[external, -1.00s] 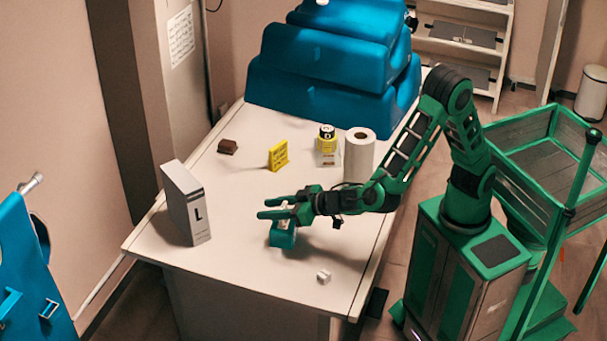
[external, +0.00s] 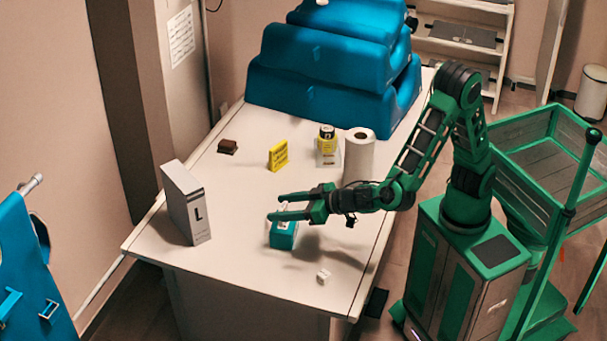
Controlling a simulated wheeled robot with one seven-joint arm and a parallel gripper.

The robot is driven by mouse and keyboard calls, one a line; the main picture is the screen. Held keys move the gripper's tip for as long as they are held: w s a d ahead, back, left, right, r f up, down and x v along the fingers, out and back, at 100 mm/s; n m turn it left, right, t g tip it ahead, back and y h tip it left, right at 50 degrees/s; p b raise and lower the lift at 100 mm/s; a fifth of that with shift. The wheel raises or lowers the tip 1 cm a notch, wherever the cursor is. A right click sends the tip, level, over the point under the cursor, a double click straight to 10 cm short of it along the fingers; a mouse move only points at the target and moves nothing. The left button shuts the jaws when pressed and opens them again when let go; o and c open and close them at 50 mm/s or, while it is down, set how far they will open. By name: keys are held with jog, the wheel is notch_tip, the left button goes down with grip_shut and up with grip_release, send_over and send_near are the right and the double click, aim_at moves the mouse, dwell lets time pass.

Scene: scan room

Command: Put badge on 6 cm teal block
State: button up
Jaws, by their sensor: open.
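The teal block (external: 284,241) stands on the table near the front middle. A small white piece with a dark mark, which looks like the badge (external: 283,226), shows at the top of the block; its exact contact is too small to tell. My gripper (external: 276,206) is open, with its fingers pointing left. It is above and just behind the block in the picture, and the lower finger passes close over the block's top. Nothing shows between the fingers.
A grey box marked L (external: 199,213) stands left of the block. A small white cube (external: 323,277) lies in front. Behind are a yellow sign (external: 278,155), a brown block (external: 228,147), a yellow-labelled bottle (external: 327,147), a paper roll (external: 359,156) and blue cushions (external: 320,95).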

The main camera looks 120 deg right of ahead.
jog(key=v, duration=0.8)
jog(key=shift+f, duration=0.1)
jog(key=s+d+f+n+g+y, duration=0.2)
jog(key=s+f+g+y, duration=0.15)
jog(key=s, duration=0.45)
jog(key=s+a+r+n+g+y, duration=0.1)
jog(key=s+a+n+y, duration=0.25)
jog(key=s, duration=0.35)
jog(key=s+a+n+y, duration=0.2)
jog(key=s+a+n, duration=0.15)
jog(key=s, duration=0.45)
jog(key=s+d+m+g, duration=0.2)
jog(key=s+d+m, duration=0.1)
jog(key=s+d, duration=0.3)
jog(key=s+d+f+m+g, duration=0.1)
jog(key=s+d+m+g, duration=0.2)
jog(key=s, duration=0.7)
jog(key=d, duration=0.2)
jog(key=shift+s+d+f+y, duration=0.2)
jog(key=shift+d+f+y, duration=0.1)
jog(key=shift+d+f, duration=0.1)
